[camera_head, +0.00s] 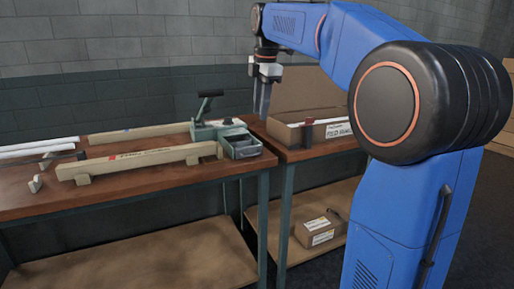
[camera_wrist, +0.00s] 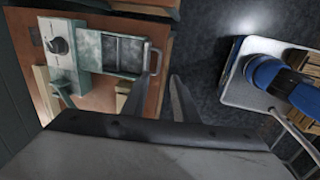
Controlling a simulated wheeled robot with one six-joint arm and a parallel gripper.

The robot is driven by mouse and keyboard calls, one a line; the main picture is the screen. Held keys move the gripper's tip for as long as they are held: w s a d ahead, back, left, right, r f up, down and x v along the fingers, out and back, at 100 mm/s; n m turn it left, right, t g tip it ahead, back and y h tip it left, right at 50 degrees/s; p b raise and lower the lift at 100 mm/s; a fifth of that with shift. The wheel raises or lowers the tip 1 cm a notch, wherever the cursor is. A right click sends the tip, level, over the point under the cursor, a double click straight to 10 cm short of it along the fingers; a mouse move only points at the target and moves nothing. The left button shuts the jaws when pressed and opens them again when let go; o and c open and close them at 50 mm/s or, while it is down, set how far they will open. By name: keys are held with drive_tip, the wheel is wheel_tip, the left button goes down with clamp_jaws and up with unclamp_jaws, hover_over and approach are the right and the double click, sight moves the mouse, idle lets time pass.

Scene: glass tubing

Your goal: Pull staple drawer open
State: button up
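The staple drawer (camera_head: 241,147) is a grey-green tray extending from the green stapling machine (camera_head: 208,132) on the wooden bench. Its dark, open-topped compartments show from above. In the wrist view the drawer (camera_wrist: 110,54) carries a metal bar handle (camera_wrist: 157,60) at its right end. My gripper (camera_head: 263,112) hangs above and to the right of the drawer in the head view. In the wrist view my gripper (camera_wrist: 162,76) has its two fingers apart, with nothing between them. The left fingertip appears close to the handle in the picture; I cannot tell whether they touch.
A wooden beam (camera_head: 140,160) lies on supports along the bench (camera_head: 40,204), with white tubes (camera_head: 38,148) at the left. A cardboard box (camera_head: 309,90) stands on the right-hand bench. A gap of floor separates the benches.

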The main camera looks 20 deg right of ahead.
drive_tip(key=w+f, duration=0.1)
drive_tip(key=f, duration=0.3)
drive_tip(key=w+f, duration=0.1)
drive_tip(key=f, duration=0.4)
drive_tip(key=w+f, duration=0.1)
drive_tip(key=f, duration=0.4)
drive_tip(key=shift+f, duration=0.25)
clamp_jaws()
idle(0.9)
